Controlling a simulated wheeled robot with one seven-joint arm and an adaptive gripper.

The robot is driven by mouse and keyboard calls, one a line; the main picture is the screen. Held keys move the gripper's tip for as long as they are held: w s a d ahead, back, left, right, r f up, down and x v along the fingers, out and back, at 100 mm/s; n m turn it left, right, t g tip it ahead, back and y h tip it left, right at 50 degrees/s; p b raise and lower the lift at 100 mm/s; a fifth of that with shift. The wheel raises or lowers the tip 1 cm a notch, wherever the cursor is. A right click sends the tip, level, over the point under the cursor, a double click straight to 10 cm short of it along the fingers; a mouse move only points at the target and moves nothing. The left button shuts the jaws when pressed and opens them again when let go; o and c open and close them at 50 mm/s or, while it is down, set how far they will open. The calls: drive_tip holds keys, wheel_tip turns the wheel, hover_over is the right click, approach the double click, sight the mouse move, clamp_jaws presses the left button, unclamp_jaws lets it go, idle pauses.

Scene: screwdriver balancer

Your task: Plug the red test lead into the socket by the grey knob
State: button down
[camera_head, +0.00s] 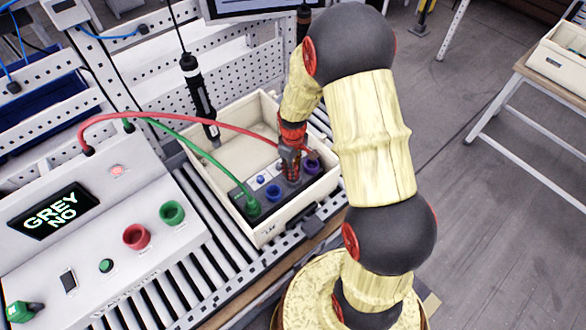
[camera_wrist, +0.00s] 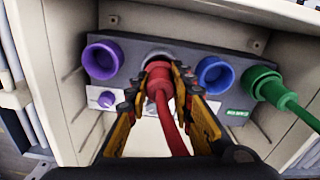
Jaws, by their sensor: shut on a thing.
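My gripper (camera_wrist: 158,92) is shut on the red plug of the red test lead (camera_wrist: 160,84). The plug points at a grey-rimmed socket (camera_wrist: 158,54) on the dark panel (camera_wrist: 133,50) inside the crate. It overlaps that socket's mouth; I cannot tell how deep it sits. The red lead (camera_head: 190,115) arches from the console to the panel in the head view. A purple socket (camera_wrist: 102,59) is left of the plug and a blue socket (camera_wrist: 214,74) right of it. A pale purple knob (camera_wrist: 106,99) sits below the purple socket. The fingers hide the area below the grey-rimmed socket.
A green plug (camera_wrist: 268,84) occupies the socket at the far right of the wrist view. Its green lead (camera_head: 195,148) runs to the console (camera_head: 130,200), whose display (camera_head: 54,210) reads "GREY NO". The crate (camera_head: 262,236) walls surround the panel. A screwdriver (camera_head: 198,90) hangs over the crate.

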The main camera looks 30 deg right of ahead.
drive_tip(key=shift+f+b, duration=0.5)
drive_tip(key=shift+f, duration=0.35)
drive_tip(key=c, duration=1.5)
unclamp_jaws()
drive_tip(key=shift+r, duration=0.1)
wheel_tip(320, 180, up, 12)
drive_tip(key=shift+f, duration=0.1)
